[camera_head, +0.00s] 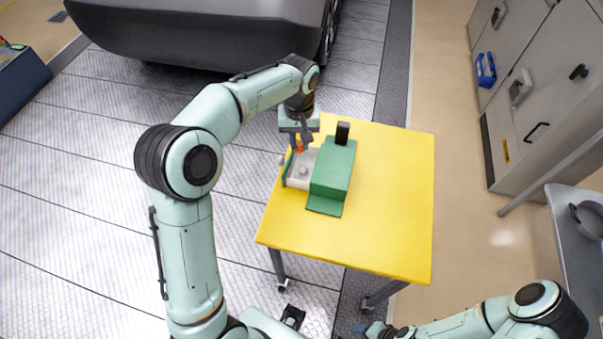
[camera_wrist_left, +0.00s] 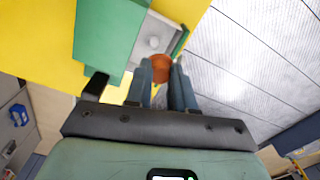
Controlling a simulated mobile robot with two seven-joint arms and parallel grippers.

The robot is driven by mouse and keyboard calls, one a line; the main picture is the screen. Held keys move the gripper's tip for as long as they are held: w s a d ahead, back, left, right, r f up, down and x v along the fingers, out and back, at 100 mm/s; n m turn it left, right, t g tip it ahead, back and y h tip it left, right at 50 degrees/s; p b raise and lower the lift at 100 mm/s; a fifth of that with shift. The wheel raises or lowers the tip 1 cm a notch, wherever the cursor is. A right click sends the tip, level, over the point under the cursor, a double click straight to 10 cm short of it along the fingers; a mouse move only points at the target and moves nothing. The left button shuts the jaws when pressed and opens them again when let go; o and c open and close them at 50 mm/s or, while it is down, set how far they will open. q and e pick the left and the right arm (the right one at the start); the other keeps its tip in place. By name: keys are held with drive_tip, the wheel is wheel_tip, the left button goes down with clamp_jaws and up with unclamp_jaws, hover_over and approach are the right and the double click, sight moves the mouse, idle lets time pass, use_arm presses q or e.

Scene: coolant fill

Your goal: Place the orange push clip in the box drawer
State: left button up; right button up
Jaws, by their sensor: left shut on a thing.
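The orange push clip (camera_head: 299,147) is pinched between the fingertips of my left gripper (camera_head: 300,143). It also shows between the fingers in the left wrist view (camera_wrist_left: 162,68). The green box (camera_head: 333,172) stands on the yellow table, with its grey drawer (camera_head: 299,182) pulled out to the left. The clip is over the far part of the drawer; I cannot tell its exact height. A small light-grey round piece (camera_wrist_left: 154,42) is inside the drawer. My right gripper (camera_head: 375,329) is low at the bottom edge, away from the table; its jaw state is unclear.
A black upright piece (camera_head: 342,132) stands at the far end of the box. The yellow table (camera_head: 395,190) is bare to the right and in front. A dark vehicle (camera_head: 200,30) is behind, grey cabinets (camera_head: 545,90) to the right.

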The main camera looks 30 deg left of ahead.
sight(300, 173)
use_arm(q)
wheel_tip(300, 173, down, 15)
drive_tip(key=shift+r+b, duration=0.1)
drive_tip(key=shift+b, duration=0.4)
drive_tip(key=shift+f, duration=0.25)
drive_tip(key=o, duration=0.8)
wheel_tip(300, 173, up, 12)
drive_tip(key=shift+r+p, duration=0.25)
drive_tip(key=shift+p, duration=0.2)
